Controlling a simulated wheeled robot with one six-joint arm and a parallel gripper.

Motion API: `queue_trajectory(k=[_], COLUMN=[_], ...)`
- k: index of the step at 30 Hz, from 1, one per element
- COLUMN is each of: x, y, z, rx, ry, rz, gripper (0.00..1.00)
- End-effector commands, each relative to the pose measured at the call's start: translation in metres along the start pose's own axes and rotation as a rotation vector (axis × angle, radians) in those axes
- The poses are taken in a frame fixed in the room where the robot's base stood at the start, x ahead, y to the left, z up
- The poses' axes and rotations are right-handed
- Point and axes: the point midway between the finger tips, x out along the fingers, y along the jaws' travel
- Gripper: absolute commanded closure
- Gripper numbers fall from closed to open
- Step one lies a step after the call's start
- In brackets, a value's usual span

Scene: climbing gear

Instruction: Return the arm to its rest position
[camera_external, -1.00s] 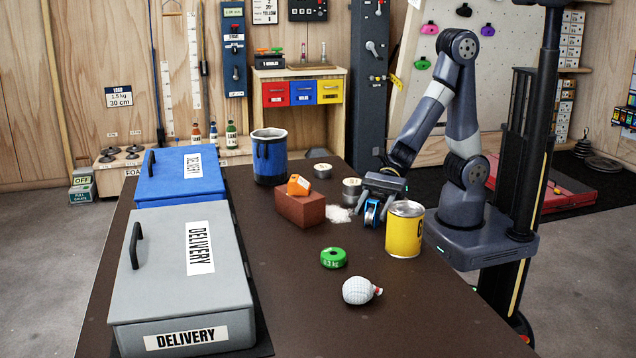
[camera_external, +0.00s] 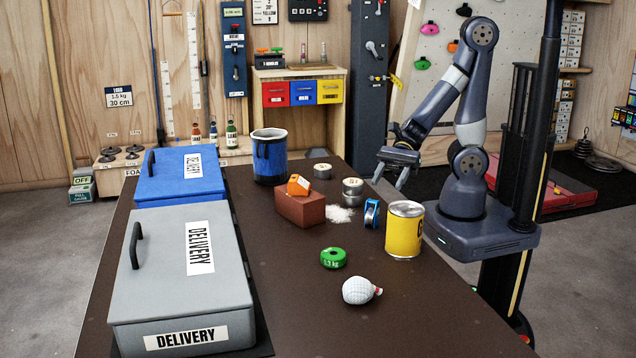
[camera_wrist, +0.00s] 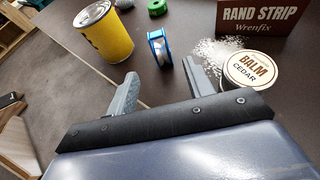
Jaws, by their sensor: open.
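My gripper (camera_external: 390,177) is open and empty, raised above the right edge of the table, with its fingers pointing down. In the wrist view its two fingers (camera_wrist: 160,88) are spread apart with nothing between them.
A balm tin (camera_wrist: 252,68), white powder (camera_external: 340,214) and a red-brown block (camera_external: 300,208) lie left of my gripper. Grey (camera_external: 165,285) and blue delivery boxes (camera_external: 160,184) stand at left.

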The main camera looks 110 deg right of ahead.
Motion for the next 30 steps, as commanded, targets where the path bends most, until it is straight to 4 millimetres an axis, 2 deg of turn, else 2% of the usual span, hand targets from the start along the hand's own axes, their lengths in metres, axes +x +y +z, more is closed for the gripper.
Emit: queue_trajectory(k=[2, 14, 30], x=[-0.003, 0.037, 0.105], y=[0.0, 0.001, 0.001], z=[0.0, -0.001, -0.002], rx=[0.0, -0.001, -0.001], ry=[0.0, -0.001, 0.001], rz=[0.0, 0.005, 0.005], gripper=[0.5, 0.5, 0.5])
